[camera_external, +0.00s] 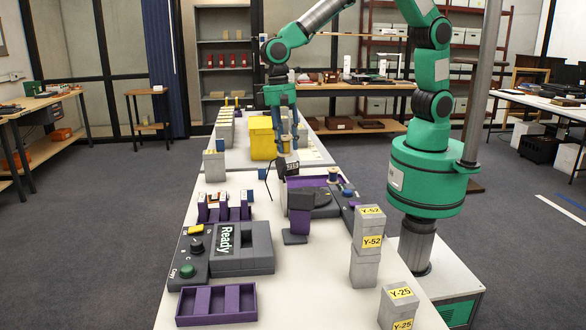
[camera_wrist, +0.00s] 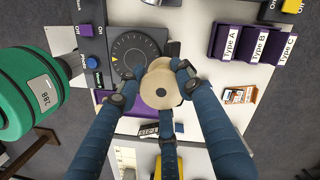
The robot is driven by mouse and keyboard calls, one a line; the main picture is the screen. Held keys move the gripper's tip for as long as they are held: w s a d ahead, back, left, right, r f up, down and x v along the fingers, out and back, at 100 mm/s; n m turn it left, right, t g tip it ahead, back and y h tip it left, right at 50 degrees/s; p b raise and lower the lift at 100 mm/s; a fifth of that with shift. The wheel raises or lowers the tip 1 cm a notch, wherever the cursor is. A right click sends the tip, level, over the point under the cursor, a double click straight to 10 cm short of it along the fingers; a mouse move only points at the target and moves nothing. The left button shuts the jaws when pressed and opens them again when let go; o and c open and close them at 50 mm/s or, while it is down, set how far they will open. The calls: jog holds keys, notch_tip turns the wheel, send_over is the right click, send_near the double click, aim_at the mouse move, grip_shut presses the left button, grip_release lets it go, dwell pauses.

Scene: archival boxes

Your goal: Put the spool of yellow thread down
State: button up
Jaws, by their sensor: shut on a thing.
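My gripper (camera_external: 284,152) points down over the far part of the long white table in the external view. In the wrist view my gripper (camera_wrist: 165,80) has its blue fingers closed around a round pale spool (camera_wrist: 161,84) with a small centre hole. The spool is seen from its end, so its thread is mostly hidden, and its height above the table cannot be told. It appears over a purple surface (camera_wrist: 106,97), beside a dark round dial (camera_wrist: 133,50).
A yellow box (camera_external: 262,139) and grey boxes stand behind my gripper. A "Ready" device (camera_external: 240,248), an empty purple tray (camera_external: 217,304) and stacked "Y-52" boxes (camera_external: 368,242) are nearer.

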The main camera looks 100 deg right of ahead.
jog(key=s+a, duration=0.3)
jog(key=a, duration=1.1)
jog(key=s+a, duration=0.3)
jog(key=a, duration=1.2)
notch_tip(320, 180, down, 12)
jog(key=shift+w+d+r, duration=0.25)
jog(key=shift+w+d, duration=0.05)
jog(key=shift+d, duration=0.1)
jog(key=shift+f, duration=0.1)
jog(key=shift+f+b, duration=0.6)
jog(key=shift+f, duration=1.75)
jog(key=shift+f+b, duration=0.6)
jog(key=shift+f, duration=1.9)
jog(key=shift+f, duration=0.1)
